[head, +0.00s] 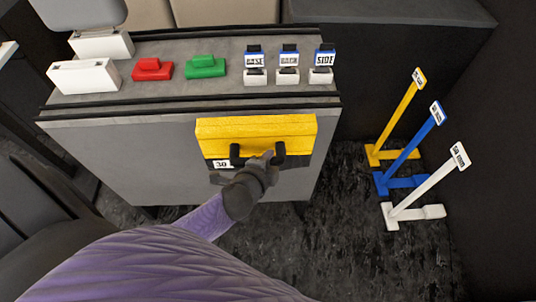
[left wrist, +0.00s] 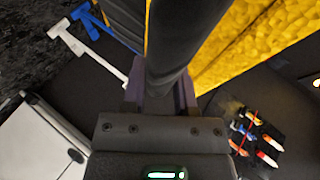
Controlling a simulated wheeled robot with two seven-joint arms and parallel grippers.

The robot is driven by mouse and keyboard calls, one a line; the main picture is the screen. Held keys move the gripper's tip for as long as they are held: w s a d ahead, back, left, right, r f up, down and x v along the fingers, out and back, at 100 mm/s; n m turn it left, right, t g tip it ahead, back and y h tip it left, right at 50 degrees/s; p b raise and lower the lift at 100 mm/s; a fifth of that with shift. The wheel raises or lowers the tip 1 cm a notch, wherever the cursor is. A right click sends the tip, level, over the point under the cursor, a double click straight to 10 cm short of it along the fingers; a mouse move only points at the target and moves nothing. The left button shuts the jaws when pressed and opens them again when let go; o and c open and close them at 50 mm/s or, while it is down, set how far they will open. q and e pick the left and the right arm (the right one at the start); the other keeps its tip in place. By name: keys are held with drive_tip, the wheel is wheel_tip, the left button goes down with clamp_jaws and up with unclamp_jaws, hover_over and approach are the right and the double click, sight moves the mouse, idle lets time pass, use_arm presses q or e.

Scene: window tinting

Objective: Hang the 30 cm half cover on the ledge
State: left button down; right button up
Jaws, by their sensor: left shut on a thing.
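The half cover (head: 256,130) is a yellow and black panel with a "30" label and a black handle. It is in front of the grey cabinet's front face, its top just below the ledge (head: 190,112), the dark rail along the cabinet top's front edge. I cannot tell whether it touches the ledge. My left gripper (head: 268,164) is shut on the handle. In the left wrist view the black handle (left wrist: 185,45) runs between the fingers, and the yellow cover (left wrist: 245,40) is at the right. My right gripper is not in view.
On the cabinet top are white blocks (head: 84,76), a red block (head: 152,69), a green block (head: 205,67) and three labelled holders (head: 288,65). Yellow (head: 396,120), blue (head: 412,150) and white (head: 428,186) stands are on the dark floor at right. A seat (head: 30,220) is at left.

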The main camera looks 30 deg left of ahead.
use_arm(q)
wheel_tip(320, 180, up, 7)
drive_tip(key=p, duration=0.6)
drive_tip(key=shift+w+r+p, duration=0.15)
drive_tip(key=shift+p, duration=0.15)
drive_tip(key=shift+f+b, duration=0.3)
drive_tip(key=shift+f, duration=0.05)
